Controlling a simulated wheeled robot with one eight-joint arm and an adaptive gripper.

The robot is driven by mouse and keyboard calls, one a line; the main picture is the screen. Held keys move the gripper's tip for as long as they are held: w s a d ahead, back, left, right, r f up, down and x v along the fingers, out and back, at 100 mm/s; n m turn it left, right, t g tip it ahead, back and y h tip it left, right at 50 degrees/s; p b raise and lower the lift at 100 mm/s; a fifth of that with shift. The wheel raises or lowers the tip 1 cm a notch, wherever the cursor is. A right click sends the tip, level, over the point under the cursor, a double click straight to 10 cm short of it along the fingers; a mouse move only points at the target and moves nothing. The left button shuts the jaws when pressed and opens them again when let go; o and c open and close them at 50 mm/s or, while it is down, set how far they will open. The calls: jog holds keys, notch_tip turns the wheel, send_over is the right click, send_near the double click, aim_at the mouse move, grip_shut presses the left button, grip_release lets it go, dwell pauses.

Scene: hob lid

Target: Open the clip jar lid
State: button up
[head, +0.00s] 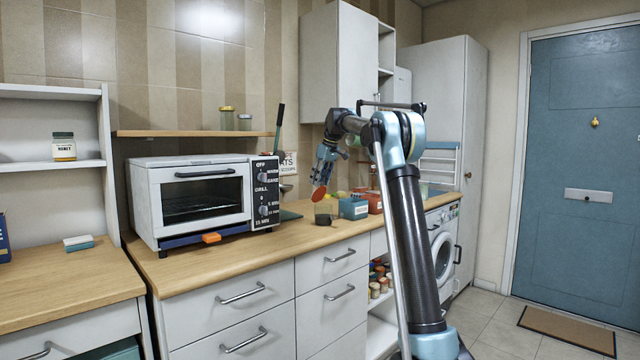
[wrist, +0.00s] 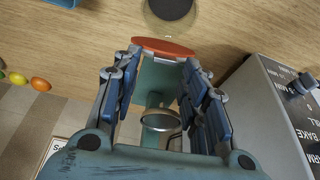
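The clip jar (head: 327,207) looks like a small clear container on the worktop, right of the toaster oven. Its orange-red lid (head: 319,194) shows as a tilted disc at the jar's top left, steeply raised. My gripper (head: 322,182) points down just above the lid. In the wrist view the lid (wrist: 163,47) is a thin ellipse at the ends of my two blue fingers (wrist: 161,62). The fingers are spread wide, one near each end of the lid. I cannot tell whether they touch it. The clip is not distinguishable.
The toaster oven (head: 200,198) stands left of the jar. A wooden shelf (head: 190,133) is above. The front worktop is clear.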

jog(key=v, duration=1.1)
jog(key=shift+r, duration=0.4)
